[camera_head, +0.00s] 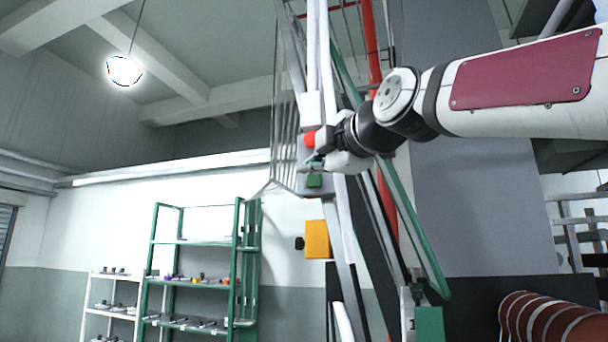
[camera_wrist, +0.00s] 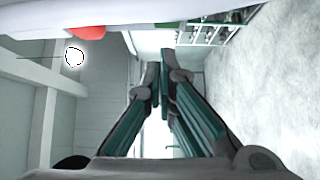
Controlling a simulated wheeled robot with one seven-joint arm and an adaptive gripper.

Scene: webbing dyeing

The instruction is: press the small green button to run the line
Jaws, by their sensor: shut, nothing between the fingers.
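A yellow box (camera_head: 317,239) is mounted below the panel. Slanted poles and a green bar (camera_head: 414,228) run close behind my wrist. A green shelf rack (camera_head: 197,284) and a white shelf (camera_head: 110,306) stand at the left back. A ribbed reddish roll (camera_head: 548,318) is at lower right.

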